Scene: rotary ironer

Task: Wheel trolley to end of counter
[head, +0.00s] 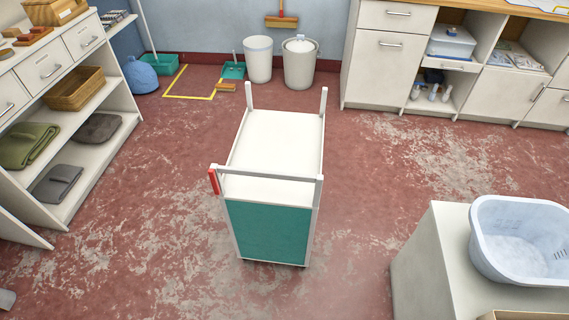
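The trolley (277,145) stands in the middle of the floor. It has a white top, white corner posts, a teal front panel (268,232) and a crossbar (265,174) at the near end. A red piece (214,181) sits at the left end of that bar. The trolley's top is bare. A wood-topped counter (385,75) runs along the back right; its left end is beside the bins. Another counter with drawers and open shelves (125,125) stands at the left. Neither of my grippers is in the head view.
A yellow floor outline (178,97) lies by the back wall, with a teal dustpan (233,71) and two white bins (258,60) to its right. A near-right cabinet (425,262) carries a pale basin (515,243). Floor around the trolley is clear.

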